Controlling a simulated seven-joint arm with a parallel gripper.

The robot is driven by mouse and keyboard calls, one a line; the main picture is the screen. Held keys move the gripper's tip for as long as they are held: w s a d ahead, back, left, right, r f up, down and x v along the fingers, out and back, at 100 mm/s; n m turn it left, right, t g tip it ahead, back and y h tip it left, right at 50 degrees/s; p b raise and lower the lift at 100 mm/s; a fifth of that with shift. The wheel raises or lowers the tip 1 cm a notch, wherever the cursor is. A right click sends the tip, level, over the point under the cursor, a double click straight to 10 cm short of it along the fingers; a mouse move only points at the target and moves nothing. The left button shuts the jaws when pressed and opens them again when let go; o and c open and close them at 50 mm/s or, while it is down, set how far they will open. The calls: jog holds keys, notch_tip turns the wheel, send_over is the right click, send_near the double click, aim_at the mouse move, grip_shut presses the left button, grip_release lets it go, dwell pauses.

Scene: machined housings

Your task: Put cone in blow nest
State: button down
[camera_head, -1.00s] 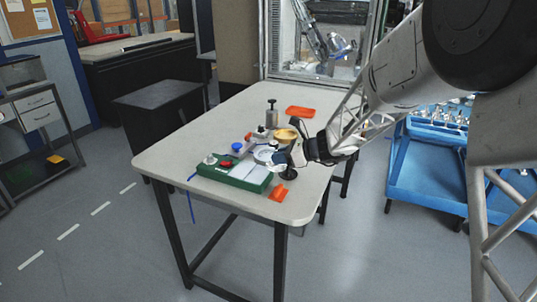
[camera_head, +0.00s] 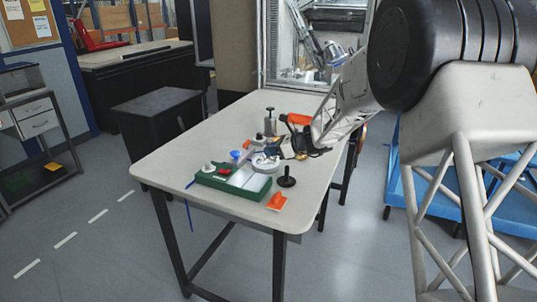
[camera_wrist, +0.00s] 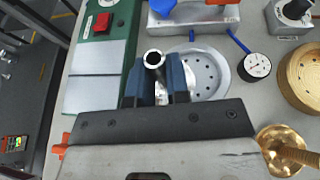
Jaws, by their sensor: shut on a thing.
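My gripper (camera_wrist: 156,82) is shut on a shiny metal cone (camera_wrist: 153,60), gripped between its two blue fingertips with a round open end showing. In the head view my gripper (camera_head: 279,150) is over the fixtures on the table; the cone is too small to make out there. A round pale dish with holes (camera_wrist: 208,72), which looks like the blow nest, lies just beyond and right of the fingers in the wrist view. It shows as a white disc (camera_head: 264,165) in the head view. The fingers and cone hide its left part; I cannot tell whether they touch.
A green base with a red button (camera_head: 222,173) stands left of the dish. A black stand (camera_head: 286,181) and orange piece (camera_head: 277,202) sit near the front. The table's left is clear.

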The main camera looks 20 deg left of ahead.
jog(key=shift+w+a+f, duration=0.15)
jog(key=shift+w+a, duration=0.5)
jog(key=shift+w, duration=0.25)
jog(key=shift+w+a+f, duration=0.1)
jog(key=shift+w+a, duration=0.5)
jog(key=shift+w, duration=0.3)
jog(key=shift+f, duration=1.7)
jog(key=shift+f, duration=0.15)
jog(key=c, duration=1.1)
grip_release()
